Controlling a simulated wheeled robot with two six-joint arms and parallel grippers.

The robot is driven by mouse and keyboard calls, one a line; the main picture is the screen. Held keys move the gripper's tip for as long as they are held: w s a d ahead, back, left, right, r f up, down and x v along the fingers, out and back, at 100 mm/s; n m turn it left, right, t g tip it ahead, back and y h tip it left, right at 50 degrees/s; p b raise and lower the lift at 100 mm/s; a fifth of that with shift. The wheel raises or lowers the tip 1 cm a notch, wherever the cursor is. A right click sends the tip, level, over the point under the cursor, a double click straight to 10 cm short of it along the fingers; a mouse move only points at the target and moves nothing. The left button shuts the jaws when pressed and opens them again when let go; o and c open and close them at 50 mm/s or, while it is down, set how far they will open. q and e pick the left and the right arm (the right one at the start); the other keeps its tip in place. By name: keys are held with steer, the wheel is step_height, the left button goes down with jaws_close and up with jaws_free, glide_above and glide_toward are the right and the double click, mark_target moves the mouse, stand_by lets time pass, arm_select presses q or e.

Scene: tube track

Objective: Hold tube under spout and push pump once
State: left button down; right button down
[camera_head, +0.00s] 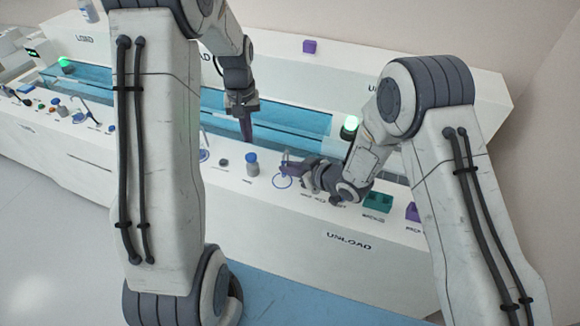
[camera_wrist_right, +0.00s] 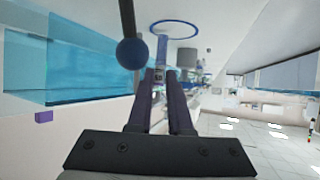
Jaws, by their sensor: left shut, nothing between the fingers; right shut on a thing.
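My right gripper (camera_head: 288,166) is low over the white counter, beside a blue ring marked on it (camera_head: 282,182). It is shut on a small, thin thing, likely the tube (camera_wrist_right: 160,70), mostly hidden between the dark fingers in the right wrist view. The blue ring (camera_wrist_right: 175,28) shows beyond the fingertips there. A dark rod with a blue ball end (camera_wrist_right: 132,52) hangs just left of the fingertips; I cannot tell whether it belongs to the pump. My left gripper (camera_head: 246,138) points down, shut and empty, higher and left of the right one.
A blue-capped bottle (camera_head: 252,163) stands on the counter left of my right gripper. A blue transparent trough (camera_head: 290,128) runs behind. Teal (camera_head: 377,202) and purple (camera_head: 412,211) blocks sit at right.

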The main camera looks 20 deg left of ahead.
arm_select(q)
steer(key=shift+f+b, duration=0.35)
arm_select(e)
steer(key=shift+s+a+r, duration=0.1)
steer(key=shift+s, duration=2.95)
